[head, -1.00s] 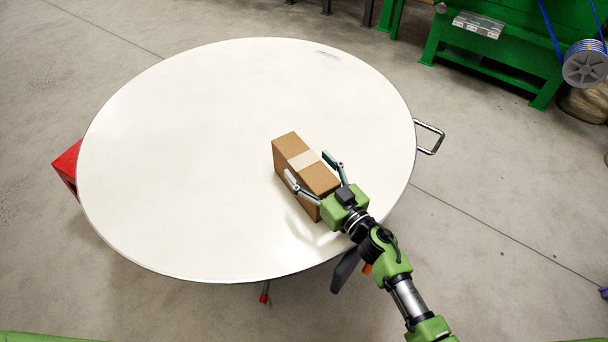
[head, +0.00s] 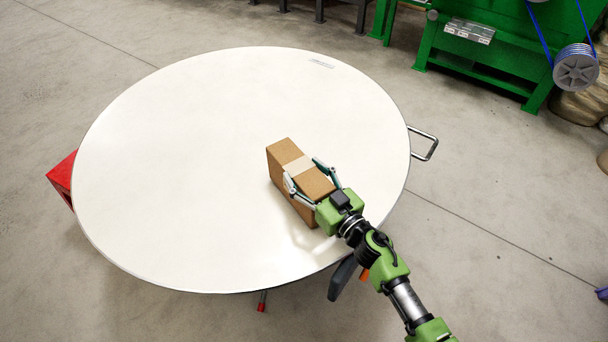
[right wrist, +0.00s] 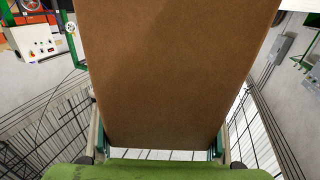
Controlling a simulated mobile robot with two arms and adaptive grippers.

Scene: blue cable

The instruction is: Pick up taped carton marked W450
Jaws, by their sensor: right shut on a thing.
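A brown carton (head: 281,153) with a pale tape band across its top is at the right part of the round white table (head: 190,170) in the head view. No W450 marking is readable. My right gripper (head: 306,179) is shut on the carton, one finger along each side. In the right wrist view the carton (right wrist: 175,70) fills the middle, between the fingers. I cannot tell whether its base touches the table. My left gripper is not in view.
The rest of the tabletop is clear apart from a small label (head: 321,64) near the far edge. A metal handle (head: 428,143) sticks out at the right rim. A red object (head: 62,176) shows at the left. Green machinery (head: 500,50) stands at the back right.

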